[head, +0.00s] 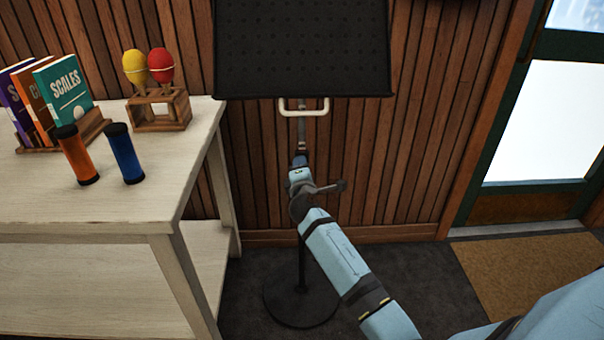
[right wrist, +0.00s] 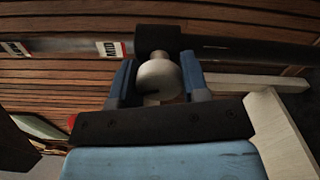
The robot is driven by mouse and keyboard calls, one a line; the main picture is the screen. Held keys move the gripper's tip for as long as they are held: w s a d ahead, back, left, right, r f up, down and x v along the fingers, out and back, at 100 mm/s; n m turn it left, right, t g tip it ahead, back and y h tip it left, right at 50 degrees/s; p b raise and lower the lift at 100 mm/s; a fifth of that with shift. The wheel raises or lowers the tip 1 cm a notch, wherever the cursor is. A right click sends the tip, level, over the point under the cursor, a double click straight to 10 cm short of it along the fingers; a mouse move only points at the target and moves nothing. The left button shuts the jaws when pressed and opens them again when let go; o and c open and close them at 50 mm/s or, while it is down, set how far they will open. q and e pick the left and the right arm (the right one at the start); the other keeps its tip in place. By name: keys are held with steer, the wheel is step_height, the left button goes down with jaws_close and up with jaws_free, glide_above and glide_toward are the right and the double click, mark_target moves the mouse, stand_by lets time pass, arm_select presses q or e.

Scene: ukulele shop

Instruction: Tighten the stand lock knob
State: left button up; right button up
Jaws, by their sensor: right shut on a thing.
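The black music stand has a wide desk (head: 302,50) at the top and a round base (head: 300,301) on the floor. A pale lock knob (right wrist: 158,82) with a dark slot sits on the dark collar (right wrist: 158,39) of the stand's pole (right wrist: 225,48). My right gripper (head: 300,162) is at the pole below the desk. In the right wrist view its two blue fingers are on both sides of the knob and shut on it. In the head view my gripper hides the knob. My left gripper is not in view.
A cream handle (head: 303,108) hangs under the desk. A pale table (head: 120,205) at left holds books (head: 66,90), maracas (head: 161,65) on a wooden stand, and orange (head: 77,155) and blue (head: 125,154) shakers. Behind is a slatted wood wall (head: 390,150). A mat (head: 530,275) lies by the door.

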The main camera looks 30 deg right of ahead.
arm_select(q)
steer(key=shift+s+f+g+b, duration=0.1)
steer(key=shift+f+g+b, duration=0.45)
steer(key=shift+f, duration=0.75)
arm_select(e)
steer(key=shift+m, duration=1.7)
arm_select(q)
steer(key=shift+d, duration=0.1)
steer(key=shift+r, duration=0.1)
arm_select(e)
steer(key=o, duration=0.9)
